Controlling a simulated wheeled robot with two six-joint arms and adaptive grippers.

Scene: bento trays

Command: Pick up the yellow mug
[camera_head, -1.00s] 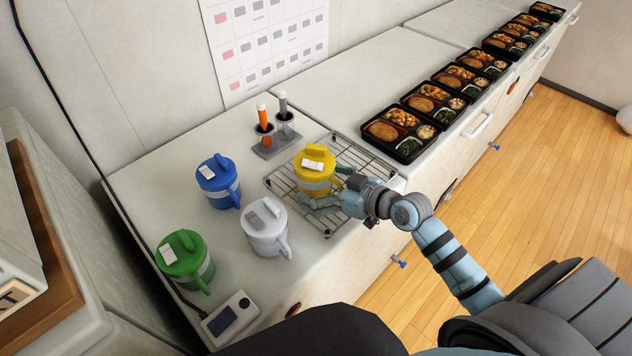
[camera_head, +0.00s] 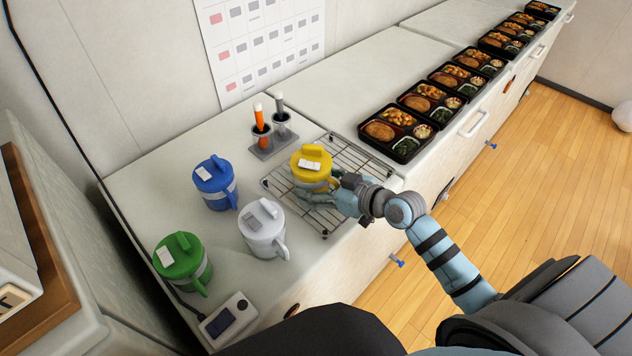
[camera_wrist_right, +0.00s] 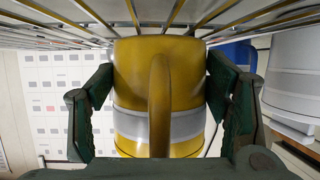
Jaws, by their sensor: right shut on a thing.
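The yellow mug (camera_head: 311,170) has a yellow lid with a white label and a grey band. It stands upright on or just above the wire rack (camera_head: 351,158); I cannot tell which. My right gripper (camera_head: 322,193) reaches it from the right and is shut on it. In the right wrist view the yellow mug (camera_wrist_right: 160,85) fills the space between the two fingers of my right gripper (camera_wrist_right: 160,110), with its handle facing the camera. My left gripper is not in view.
A white mug (camera_head: 262,232), a blue mug (camera_head: 214,187) and a green mug (camera_head: 183,265) stand to the left. A holder with two markers (camera_head: 270,143) is behind. Several bento trays (camera_head: 393,130) line the counter at right. A small device (camera_head: 228,318) sits at the front.

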